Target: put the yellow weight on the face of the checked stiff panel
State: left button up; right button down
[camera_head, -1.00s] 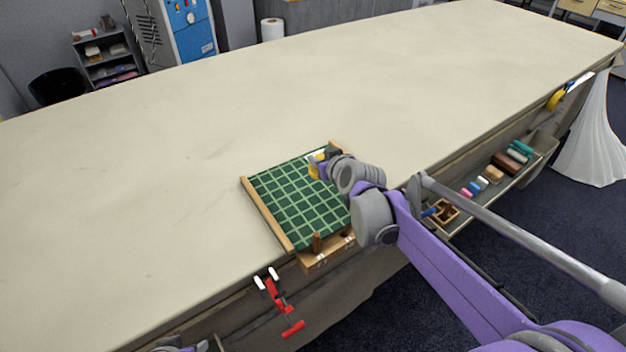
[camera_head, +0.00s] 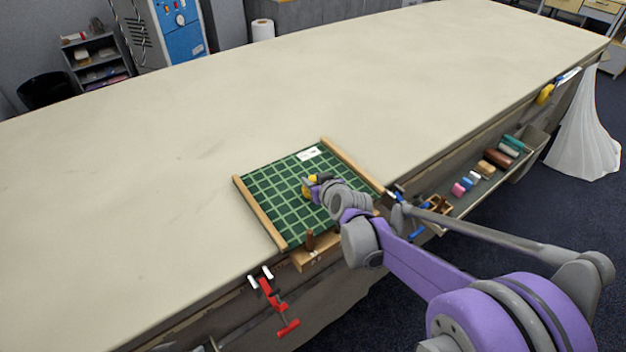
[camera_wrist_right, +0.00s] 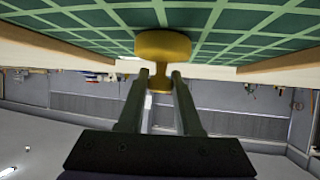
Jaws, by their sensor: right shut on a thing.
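The checked stiff panel (camera_head: 275,190) is green with pale grid lines and lies on the table near its front edge, between wooden side strips. My right gripper (camera_head: 312,187) is over the middle of the panel, shut on the yellow weight (camera_head: 307,190). In the right wrist view the yellow weight (camera_wrist_right: 163,52) is a rounded knob shape held by the two fingertips (camera_wrist_right: 160,82), against the green checked face. Whether it touches the face I cannot tell. My left gripper does not show clearly.
A white label (camera_head: 308,154) is on the panel's far part. A red clamp (camera_head: 273,300) hangs at the table's front edge. A tray (camera_head: 462,205) with several coloured blocks is along the front side. The cloth table top (camera_head: 150,200) around the panel is clear.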

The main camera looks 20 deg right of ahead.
jog(key=c, duration=0.6)
grip_release()
jog(key=shift+f, duration=0.1)
jog(key=shift+s+r, duration=0.1)
jog(key=shift+r, duration=0.2)
jog(key=p+v, duration=0.1)
jog(key=v, duration=1)
jog(key=s+f+g, duration=0.2)
jog(key=s+f, duration=0.1)
jog(key=s, duration=0.5)
jog(key=s+a+f+m+g+h, duration=0.1)
jog(key=s+f+g, duration=0.1)
jog(key=s, duration=0.6)
jog(key=s+f+g, duration=0.3)
jog(key=s+f, duration=0.1)
jog(key=s, duration=0.4)
jog(key=shift+a, duration=0.3)
